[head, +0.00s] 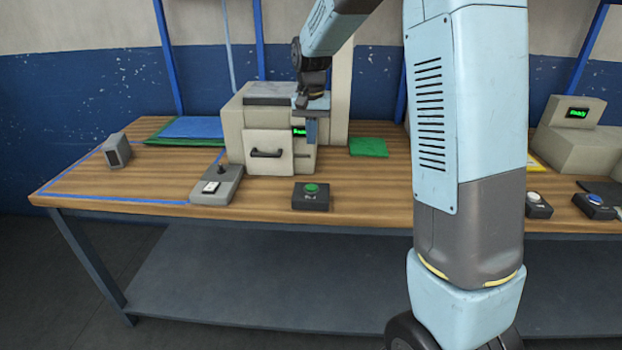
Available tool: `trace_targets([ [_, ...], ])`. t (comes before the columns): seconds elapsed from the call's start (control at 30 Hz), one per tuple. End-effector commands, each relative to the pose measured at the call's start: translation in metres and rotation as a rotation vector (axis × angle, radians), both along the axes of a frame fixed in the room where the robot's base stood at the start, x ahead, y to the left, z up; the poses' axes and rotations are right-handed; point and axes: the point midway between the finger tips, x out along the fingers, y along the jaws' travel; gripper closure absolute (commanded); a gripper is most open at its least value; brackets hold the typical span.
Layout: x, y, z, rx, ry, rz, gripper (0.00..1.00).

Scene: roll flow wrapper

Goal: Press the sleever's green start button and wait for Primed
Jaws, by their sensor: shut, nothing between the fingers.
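A green round button (311,188) sits on top of a small dark box near the front edge of the table. Behind it stands a beige machine (262,119) with a dark-handled front door and a small green-lit display (299,132). Most of the display text is hidden behind my gripper, so I cannot read it. My gripper (311,138) points down in front of the machine's right part, above and behind the green button and apart from it. It is shut and empty.
A grey control box (216,186) with a knob stands left of the button. A grey block (117,150) is at the left. A second beige machine (577,130) at the right shows "Ready", with white (533,197) and blue (595,200) buttons before it. Bare tabletop surrounds the green button.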

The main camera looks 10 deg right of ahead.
Motion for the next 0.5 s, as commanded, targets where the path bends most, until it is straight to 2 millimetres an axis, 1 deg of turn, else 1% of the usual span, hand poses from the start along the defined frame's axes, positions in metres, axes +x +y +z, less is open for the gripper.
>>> trace_targets([
  [0.4,0.0018,0.0010,-0.0029,-0.001,0.003,-0.002,1.00],
  [0.5,0.0019,0.0010,-0.0069,-0.001,0.004,-0.002,1.00],
])
